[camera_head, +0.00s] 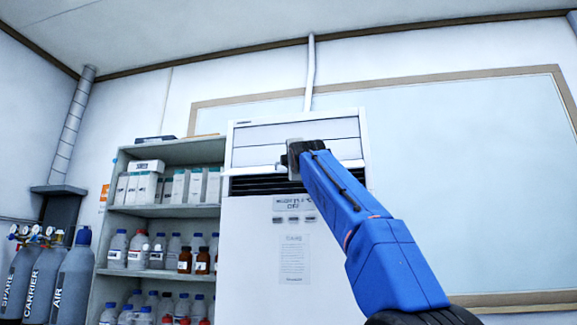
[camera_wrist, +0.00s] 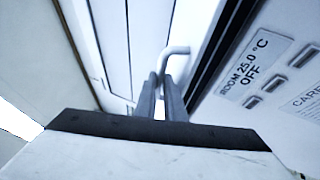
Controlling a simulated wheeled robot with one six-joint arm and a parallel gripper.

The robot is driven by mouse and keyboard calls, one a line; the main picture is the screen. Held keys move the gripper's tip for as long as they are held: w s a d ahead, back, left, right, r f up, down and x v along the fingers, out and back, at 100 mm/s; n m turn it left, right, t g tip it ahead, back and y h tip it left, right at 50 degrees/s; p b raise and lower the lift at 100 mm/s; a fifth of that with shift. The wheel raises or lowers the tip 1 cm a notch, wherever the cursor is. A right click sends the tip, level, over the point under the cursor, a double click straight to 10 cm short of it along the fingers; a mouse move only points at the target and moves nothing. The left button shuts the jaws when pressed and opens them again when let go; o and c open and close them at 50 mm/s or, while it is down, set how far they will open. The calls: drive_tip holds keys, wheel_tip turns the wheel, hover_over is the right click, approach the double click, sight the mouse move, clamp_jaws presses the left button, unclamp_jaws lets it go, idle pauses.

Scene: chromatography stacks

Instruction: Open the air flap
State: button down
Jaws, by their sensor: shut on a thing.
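The white air conditioner (camera_head: 235,240) stands upright against the wall in the head view. Its air flap (camera_head: 255,157) is the white slatted panel near the top, with a dark slot showing below its lower edge. In the wrist view the flap (camera_wrist: 115,50) has a light metal handle (camera_wrist: 176,51). My gripper (camera_head: 290,160) is at the flap's lower part in the head view. In the wrist view my gripper (camera_wrist: 161,90) has its two dark fingers close together on the handle. The arm hides the right part of the flap in the head view.
A label reading "ROOM 25.0 °C OFF" (camera_wrist: 256,68) and buttons sit below the flap. A shelf (camera_head: 165,211) of bottles and boxes stands left of the unit. Gas cylinders (camera_head: 45,285) stand at far left.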

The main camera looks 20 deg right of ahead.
drive_tip(key=shift+a+r, duration=0.1)
idle(0.3)
drive_tip(key=c, duration=2.1)
unclamp_jaws()
drive_tip(key=shift+w+a, duration=0.1)
drive_tip(key=v, duration=1.7)
drive_tip(key=shift+f, duration=0.2)
